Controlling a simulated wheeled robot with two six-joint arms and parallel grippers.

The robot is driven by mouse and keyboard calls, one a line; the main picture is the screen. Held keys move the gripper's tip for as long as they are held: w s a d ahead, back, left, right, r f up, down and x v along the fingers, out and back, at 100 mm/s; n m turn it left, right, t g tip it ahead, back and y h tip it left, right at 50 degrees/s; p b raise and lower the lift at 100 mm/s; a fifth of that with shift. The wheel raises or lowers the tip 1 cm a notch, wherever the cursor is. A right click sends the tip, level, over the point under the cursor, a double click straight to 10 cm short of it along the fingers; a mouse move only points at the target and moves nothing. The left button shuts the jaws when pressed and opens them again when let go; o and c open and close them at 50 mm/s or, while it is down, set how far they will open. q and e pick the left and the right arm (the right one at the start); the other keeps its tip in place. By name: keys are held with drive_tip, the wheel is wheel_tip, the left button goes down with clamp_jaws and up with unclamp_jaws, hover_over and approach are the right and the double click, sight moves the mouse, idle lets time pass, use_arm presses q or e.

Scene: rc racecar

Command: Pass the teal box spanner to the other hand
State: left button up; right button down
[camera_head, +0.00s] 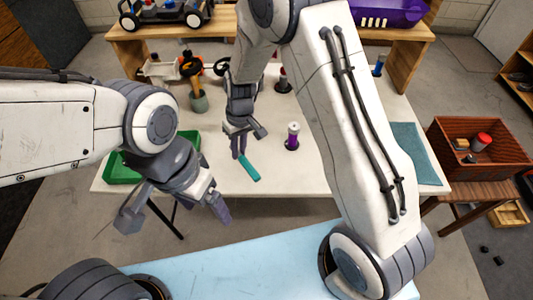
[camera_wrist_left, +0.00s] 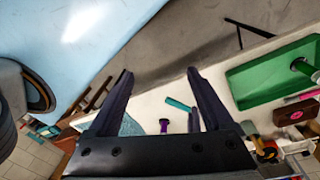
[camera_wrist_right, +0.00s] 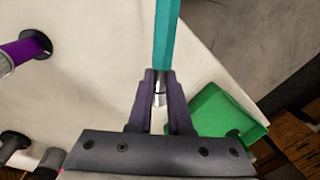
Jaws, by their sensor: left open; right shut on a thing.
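The teal box spanner (camera_head: 249,167) is held in my right gripper (camera_head: 241,146), over the near part of the white table. In the right wrist view the spanner (camera_wrist_right: 166,35) stands out from between the shut fingertips (camera_wrist_right: 159,85), with a short metal part showing between them. My left gripper (camera_head: 174,216) is open and empty, in front of the table and lower left of the spanner in the head view. In the left wrist view the spanner (camera_wrist_left: 179,105) shows beyond and between the spread left fingers (camera_wrist_left: 160,75), well apart from them.
A green tray (camera_head: 123,170) lies at the table's left. A purple-and-white cylinder (camera_head: 292,136) stands right of my right gripper. A teal mat (camera_head: 413,150) covers the right end of the white table (camera_head: 330,160).

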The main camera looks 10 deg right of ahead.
use_arm(q)
drive_tip(key=c, duration=0.3)
drive_tip(key=shift+w, duration=0.2)
drive_tip(key=shift+c, duration=0.3)
drive_tip(key=w+a+n+t+y, duration=0.1)
drive_tip(key=w+a+n+t, duration=0.2)
drive_tip(key=w+n+t, duration=1)
drive_tip(key=g+h, duration=0.5)
drive_tip(key=g, duration=0.5)
approach(244, 162)
drive_tip(key=w+a+f, duration=0.2)
drive_tip(key=w+f, duration=0.2)
drive_tip(key=f, duration=0.2)
drive_tip(key=shift+w+a+f, duration=0.15)
drive_tip(key=shift+f, duration=0.05)
use_arm(e)
drive_tip(key=w+a+r+n, duration=0.1)
drive_tip(key=w+a+n, duration=0.1)
drive_tip(key=a, duration=0.5)
drive_tip(key=shift+w+a+r, duration=0.3)
drive_tip(key=shift+w+a, duration=0.05)
drive_tip(key=shift+a, duration=0.05)
